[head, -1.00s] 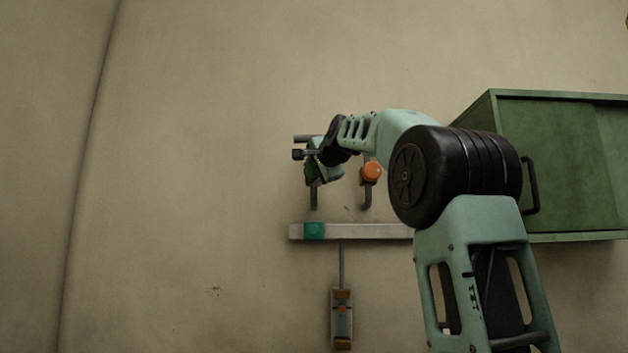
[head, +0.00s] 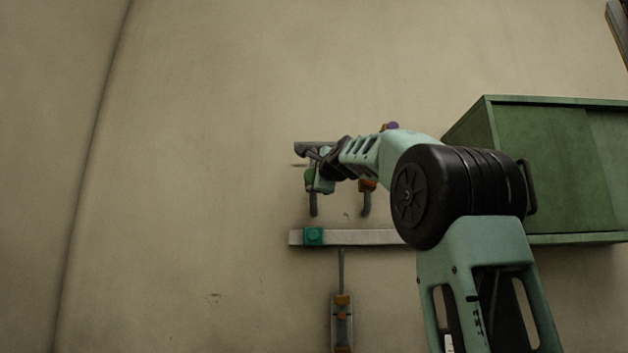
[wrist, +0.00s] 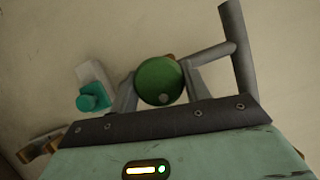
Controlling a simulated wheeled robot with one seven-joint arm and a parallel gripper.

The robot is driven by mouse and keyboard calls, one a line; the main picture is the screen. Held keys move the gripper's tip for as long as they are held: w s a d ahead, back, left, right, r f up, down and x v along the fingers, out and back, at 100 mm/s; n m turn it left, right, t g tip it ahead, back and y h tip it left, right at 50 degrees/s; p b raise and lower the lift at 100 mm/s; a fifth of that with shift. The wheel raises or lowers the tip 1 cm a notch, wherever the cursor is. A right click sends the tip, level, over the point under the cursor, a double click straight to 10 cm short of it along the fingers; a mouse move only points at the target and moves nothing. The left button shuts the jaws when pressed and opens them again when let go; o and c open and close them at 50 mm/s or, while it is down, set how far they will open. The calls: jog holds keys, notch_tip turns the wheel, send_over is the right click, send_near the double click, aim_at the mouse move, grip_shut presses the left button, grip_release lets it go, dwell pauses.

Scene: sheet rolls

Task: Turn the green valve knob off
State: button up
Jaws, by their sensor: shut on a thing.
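The green valve knob (wrist: 159,80) is round, with a small pale dot near its lower edge in the wrist view. It sits between the two fingers of my gripper (wrist: 160,88), one finger on each side. In the head view the green knob (head: 309,175) is on the left pipe by the wall, mostly covered by my gripper (head: 318,182). My gripper is shut on it. I cannot tell how far the knob is turned.
A purple thing (head: 391,126) peeks above my arm. Below, a pale bar (head: 365,237) carries a teal button (head: 314,236). A green cabinet (head: 540,150) hangs at right.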

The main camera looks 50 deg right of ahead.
jog(key=shift+f, duration=0.1)
jog(key=o, duration=1)
jog(key=b+v, duration=0.6)
jog(key=v, duration=1.1)
jog(key=shift+s, duration=0.2)
jog(key=shift+a, duration=0.1)
